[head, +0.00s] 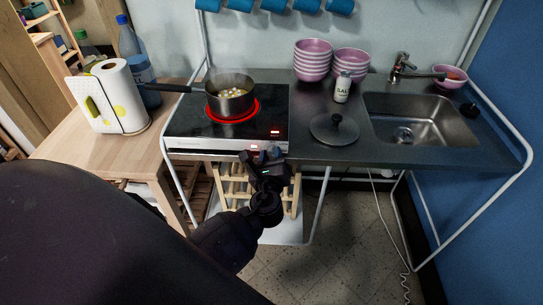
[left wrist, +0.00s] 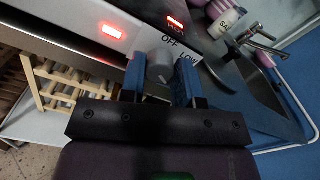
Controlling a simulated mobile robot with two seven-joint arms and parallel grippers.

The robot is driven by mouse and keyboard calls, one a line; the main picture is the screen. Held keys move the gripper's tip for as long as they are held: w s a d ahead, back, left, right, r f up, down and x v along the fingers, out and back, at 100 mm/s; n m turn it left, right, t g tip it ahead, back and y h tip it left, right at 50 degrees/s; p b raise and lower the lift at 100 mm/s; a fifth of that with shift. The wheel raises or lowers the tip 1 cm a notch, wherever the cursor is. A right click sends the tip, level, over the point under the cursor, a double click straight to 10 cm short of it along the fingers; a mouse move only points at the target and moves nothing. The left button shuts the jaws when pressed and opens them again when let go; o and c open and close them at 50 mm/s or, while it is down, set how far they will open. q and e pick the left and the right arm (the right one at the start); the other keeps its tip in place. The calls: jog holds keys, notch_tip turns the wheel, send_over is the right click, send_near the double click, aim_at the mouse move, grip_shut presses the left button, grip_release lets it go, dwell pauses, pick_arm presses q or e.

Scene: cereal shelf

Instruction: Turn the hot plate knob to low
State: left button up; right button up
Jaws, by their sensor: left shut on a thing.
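The hot plate (head: 190,128) is a black glass cooktop with a metal front panel, and its burner glows red under a pot (head: 230,100). The round grey knob (left wrist: 160,67) is on the front panel, with the labels OFF and LOW beside it in the left wrist view. My left gripper (head: 262,155) is at the front panel, its two blue fingers either side of the knob and shut on it; it also shows in the left wrist view (left wrist: 159,82). The knob's pointer is too small to make out. My right gripper is out of view.
The pot's long handle points left. A lid (head: 334,129), salt shaker (head: 342,87), pink bowls (head: 312,62) and sink (head: 420,118) are to the right. A paper towel roll (head: 118,95) stands on the wooden table at left. Red lights (left wrist: 111,31) show on the panel.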

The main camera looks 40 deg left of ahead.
pick_arm(q)
jog(key=shift+f+n+b, duration=0.1)
jog(key=shift+n+b, duration=0.2)
jog(key=shift+n, duration=0.3)
jog(key=shift+f+n+b, duration=0.1)
jog(key=shift+n+b, duration=0.45)
jog(key=shift+n, duration=0.65)
jog(key=n+b, duration=0.2)
jog(key=n, duration=0.2)
jog(key=shift+f, duration=0.1)
jog(key=shift+n+b, duration=0.4)
jog(key=shift+n, duration=0.6)
jog(key=shift+n+b, duration=0.5)
jog(key=shift+n, duration=0.6)
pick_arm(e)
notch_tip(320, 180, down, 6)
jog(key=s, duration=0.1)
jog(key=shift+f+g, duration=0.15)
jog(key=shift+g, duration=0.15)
pick_arm(q)
jog(key=shift+r, duration=0.2)
jog(key=o, duration=0.9)
